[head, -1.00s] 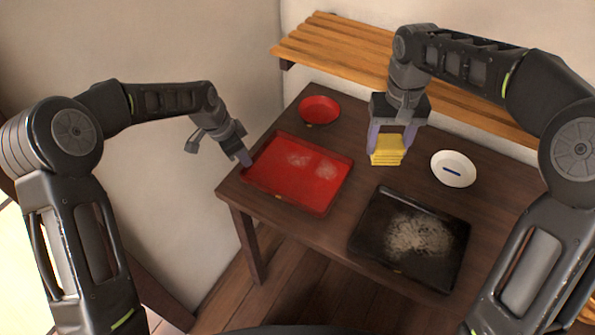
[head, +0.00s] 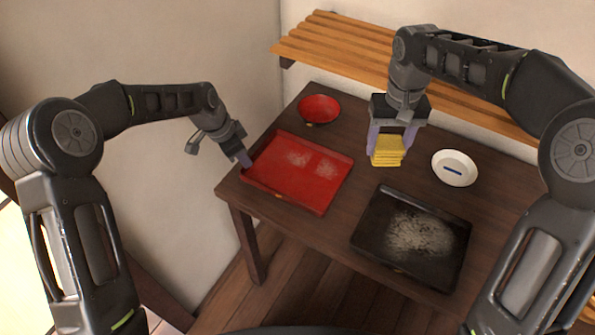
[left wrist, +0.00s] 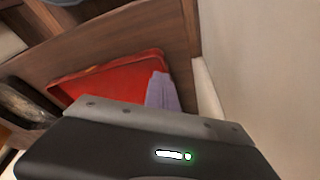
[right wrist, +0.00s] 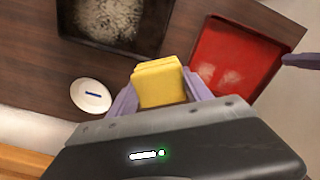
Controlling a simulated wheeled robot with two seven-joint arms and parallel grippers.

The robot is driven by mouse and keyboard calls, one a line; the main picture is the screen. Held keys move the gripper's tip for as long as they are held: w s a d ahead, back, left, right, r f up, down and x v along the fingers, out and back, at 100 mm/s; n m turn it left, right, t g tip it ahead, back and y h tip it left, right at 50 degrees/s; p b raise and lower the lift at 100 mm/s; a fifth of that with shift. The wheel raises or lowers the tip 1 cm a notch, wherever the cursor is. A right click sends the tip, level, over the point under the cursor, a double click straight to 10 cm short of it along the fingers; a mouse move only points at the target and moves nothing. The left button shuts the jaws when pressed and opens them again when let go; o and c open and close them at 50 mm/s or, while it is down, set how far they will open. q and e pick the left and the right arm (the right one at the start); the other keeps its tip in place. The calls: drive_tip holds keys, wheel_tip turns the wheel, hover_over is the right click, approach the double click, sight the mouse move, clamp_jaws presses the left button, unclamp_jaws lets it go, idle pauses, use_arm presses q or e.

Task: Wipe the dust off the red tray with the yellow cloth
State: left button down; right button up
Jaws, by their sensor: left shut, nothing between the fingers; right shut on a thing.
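The red tray (head: 290,183) lies on the table's left part, with two pale dust patches (head: 312,163) on its floor. It also shows in the right wrist view (right wrist: 222,50) and partly in the left wrist view (left wrist: 110,78). My right gripper (head: 393,140) is shut on the folded yellow cloth (head: 387,152), above the table to the right of the red tray; the cloth shows between the fingers in the right wrist view (right wrist: 158,84). My left gripper (head: 245,159) is shut and empty at the red tray's left rim; I cannot tell whether it touches.
A black tray (head: 367,226) with a heavy dust patch lies at the table's front right. A white dish (head: 454,168) with a dark blue mark is at the right. A red bowl (head: 319,109) stands behind the red tray. A slatted wooden shelf (head: 400,70) runs along the back.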

use_arm(q)
drive_tip(key=shift+r, duration=0.1)
use_arm(e)
drive_tip(key=shift+r, duration=0.1)
